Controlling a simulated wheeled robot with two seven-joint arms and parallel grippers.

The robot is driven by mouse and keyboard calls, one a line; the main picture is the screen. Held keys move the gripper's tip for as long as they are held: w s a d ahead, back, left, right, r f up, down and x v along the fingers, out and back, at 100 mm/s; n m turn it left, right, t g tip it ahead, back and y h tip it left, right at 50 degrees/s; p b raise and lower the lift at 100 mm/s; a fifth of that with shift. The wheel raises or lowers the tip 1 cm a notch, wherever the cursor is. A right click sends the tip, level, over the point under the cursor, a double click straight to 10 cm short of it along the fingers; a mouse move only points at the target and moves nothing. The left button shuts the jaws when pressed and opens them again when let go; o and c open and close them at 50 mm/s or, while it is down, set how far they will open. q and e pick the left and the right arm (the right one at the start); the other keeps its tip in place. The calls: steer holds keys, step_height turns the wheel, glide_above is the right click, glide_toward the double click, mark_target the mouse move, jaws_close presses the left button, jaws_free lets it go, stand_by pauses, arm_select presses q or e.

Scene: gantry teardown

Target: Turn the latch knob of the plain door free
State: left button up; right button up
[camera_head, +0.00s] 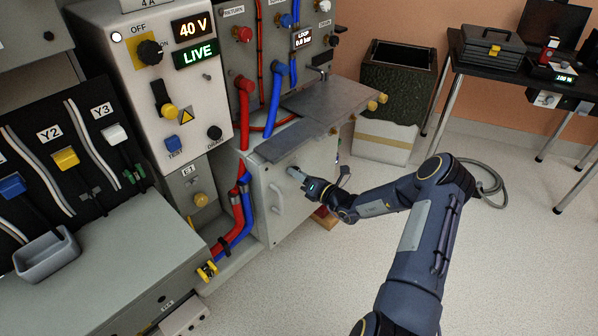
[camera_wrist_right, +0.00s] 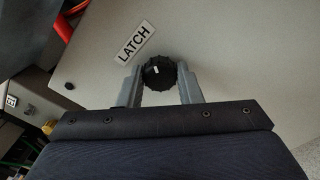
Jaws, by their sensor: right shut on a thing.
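The plain door (camera_head: 280,205) is the pale grey front panel of the low cabinet, with a white handle on its left side. In the right wrist view the door (camera_wrist_right: 235,50) fills the background and bears a white LATCH label (camera_wrist_right: 136,43). The latch knob (camera_wrist_right: 160,73) is black, round and ribbed. My right gripper (camera_head: 298,175) reaches the door's upper part; in the wrist view its two grey fingers (camera_wrist_right: 162,82) are shut on the knob, one on each side. In the head view the gripper hides the knob. My left gripper is not in view.
Red hoses (camera_head: 239,212) and blue hoses (camera_head: 247,195) run down left of the door. A metal plate (camera_head: 325,100) lies on the cabinet top.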

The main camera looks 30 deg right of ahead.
steer(key=m+p, duration=0.3)
steer(key=m, duration=0.8)
steer(key=shift+m, duration=0.4)
stand_by(0.3)
steer(key=o, duration=1)
steer(key=v, duration=0.7)
steer(key=shift+s+d+p, duration=0.15)
steer(key=shift+s+p, duration=0.25)
